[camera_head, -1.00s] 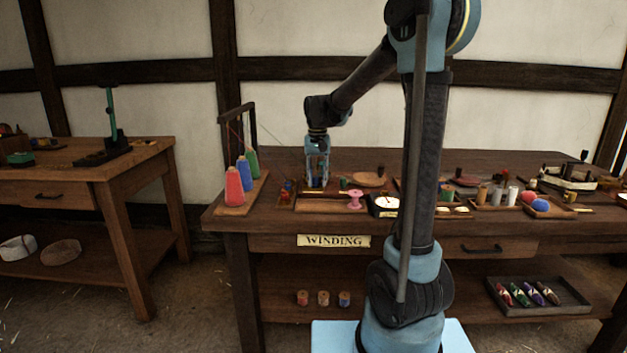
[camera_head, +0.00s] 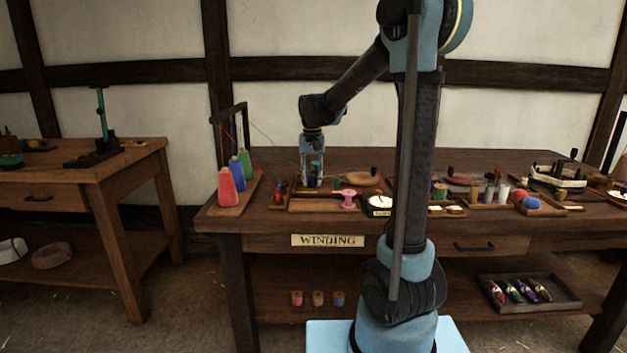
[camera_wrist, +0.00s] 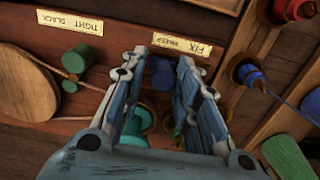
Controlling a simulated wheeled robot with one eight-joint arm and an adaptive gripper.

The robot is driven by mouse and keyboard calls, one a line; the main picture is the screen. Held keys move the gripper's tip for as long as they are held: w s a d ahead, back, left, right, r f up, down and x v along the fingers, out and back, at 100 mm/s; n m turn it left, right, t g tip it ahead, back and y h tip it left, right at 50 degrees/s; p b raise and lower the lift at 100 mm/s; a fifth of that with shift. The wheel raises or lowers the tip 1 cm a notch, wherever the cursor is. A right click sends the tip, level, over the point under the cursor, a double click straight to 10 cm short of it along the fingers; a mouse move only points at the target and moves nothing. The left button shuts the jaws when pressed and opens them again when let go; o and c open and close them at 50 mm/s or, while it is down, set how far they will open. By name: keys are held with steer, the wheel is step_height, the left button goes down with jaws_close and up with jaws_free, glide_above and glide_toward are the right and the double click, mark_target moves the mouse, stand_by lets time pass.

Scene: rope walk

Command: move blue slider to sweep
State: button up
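The blue slider (camera_wrist: 161,72) is a dark blue knob below the upside-down label reading FIX and SWEEP (camera_wrist: 180,44) in the wrist view. My gripper (camera_wrist: 163,62) points down over it, with one finger on each side of the knob. The fingers stand apart, with a gap showing beside the knob. In the head view my gripper (camera_head: 312,180) is low over the left part of the winding table, and its fingers largely hide the slider there.
A green knob (camera_wrist: 75,60) is near the TIGHT SLACK label (camera_wrist: 70,21). A teal spool (camera_wrist: 135,122) shows between the fingers, nearer the palm. Red (camera_wrist: 298,9) and blue (camera_wrist: 250,75) spools stand at the right. Cones of thread (camera_head: 238,175) stand left of my gripper.

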steer(key=shift+r, duration=3.4)
